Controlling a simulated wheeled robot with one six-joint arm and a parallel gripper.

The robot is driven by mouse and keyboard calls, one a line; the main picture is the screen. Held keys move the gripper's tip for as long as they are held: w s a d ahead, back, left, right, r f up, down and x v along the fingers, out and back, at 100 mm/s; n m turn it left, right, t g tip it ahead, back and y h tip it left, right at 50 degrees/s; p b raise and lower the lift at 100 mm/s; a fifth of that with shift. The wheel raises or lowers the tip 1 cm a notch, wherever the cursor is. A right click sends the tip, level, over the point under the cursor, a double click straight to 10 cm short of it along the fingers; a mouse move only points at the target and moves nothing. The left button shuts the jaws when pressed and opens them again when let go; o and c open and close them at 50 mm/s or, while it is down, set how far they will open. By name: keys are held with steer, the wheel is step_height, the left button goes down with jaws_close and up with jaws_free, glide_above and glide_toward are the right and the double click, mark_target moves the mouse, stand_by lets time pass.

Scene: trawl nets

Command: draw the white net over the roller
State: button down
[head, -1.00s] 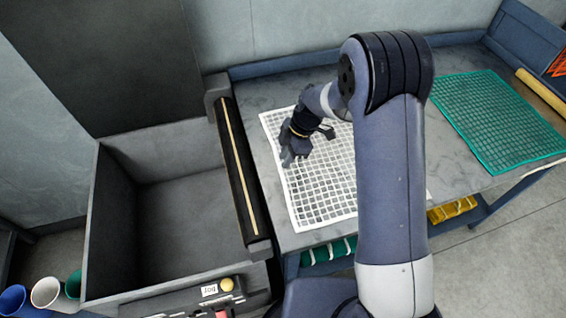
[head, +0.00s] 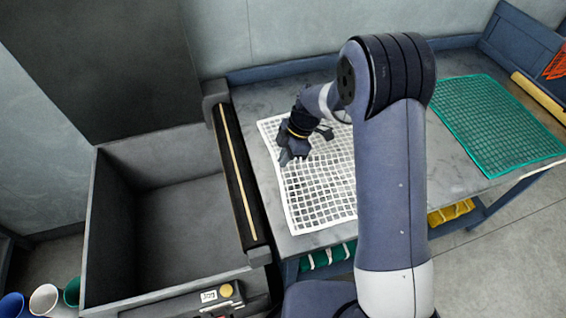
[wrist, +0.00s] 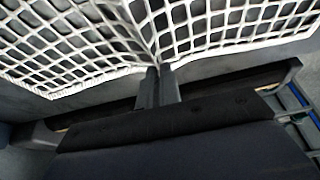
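The white net (head: 318,197) lies on the grey table beside the roller. The roller (head: 238,175), dark with a pale stripe, runs along the table's left edge above the bin. My gripper (head: 287,159) is over the net's left part, right of the roller. In the wrist view my gripper (wrist: 157,84) has its fingers close together at the net's near edge. The net (wrist: 90,50) is drawn to a point there, so the fingers appear shut on it. A dark bar lies beyond the fingers. My arm hides the net's right side in the head view.
An open grey bin (head: 190,225) stands left of the roller. A green net (head: 495,120) lies on the table's right. A control box with a yellow button (head: 226,290) is at the front. Several coloured cups (head: 45,298) stand at lower left.

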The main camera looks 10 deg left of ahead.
step_height(320, 180, up, 5)
steer(key=shift+p, duration=0.6)
steer(key=shift+f+b, duration=0.65)
steer(key=shift+b, duration=0.2)
steer(key=s+a, duration=0.1)
steer(key=a, duration=0.1)
steer(key=s+a+b, duration=0.1)
steer(key=a, duration=0.2)
steer(key=s+a, duration=0.1)
steer(key=a, duration=0.1)
steer(key=shift+s+a+r+b, duration=0.1)
steer(key=shift+s+a+b, duration=0.3)
steer(key=s+a+b, duration=0.1)
steer(key=s+a, duration=0.3)
steer(key=a, duration=0.4)
steer(key=s+a, duration=0.3)
steer(key=a, duration=0.4)
step_height(320, 180, down, 9)
steer(key=b, duration=0.8)
steer(key=shift+s+a, duration=0.2)
